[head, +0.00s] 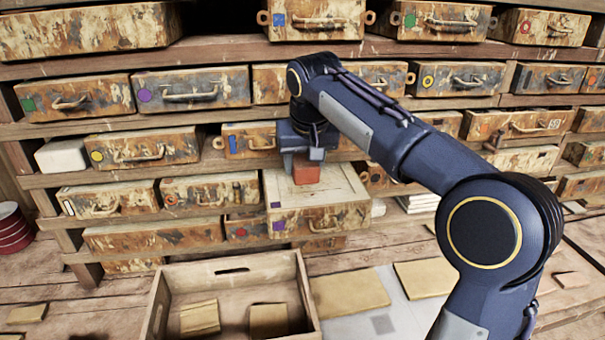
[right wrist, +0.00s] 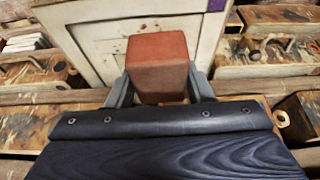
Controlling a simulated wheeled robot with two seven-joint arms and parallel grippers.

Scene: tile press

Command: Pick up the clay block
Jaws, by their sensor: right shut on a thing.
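The clay block (head: 306,174) is a reddish-brown block. It also shows in the right wrist view (right wrist: 158,62), large and upright between the fingers. My right gripper (head: 303,158) is shut on the clay block, with one finger on each side of it. The block is at the pale top of a box or drawer with a purple mark (head: 318,200) that juts out from the shelves. I cannot tell whether the block touches that top. My left gripper is not in view.
Shelves of rusty, marked drawers (head: 190,88) fill the back. A wooden crate (head: 232,270) with tan tiles stands on the floor in front. Flat tan tiles (head: 348,290) lie to its right.

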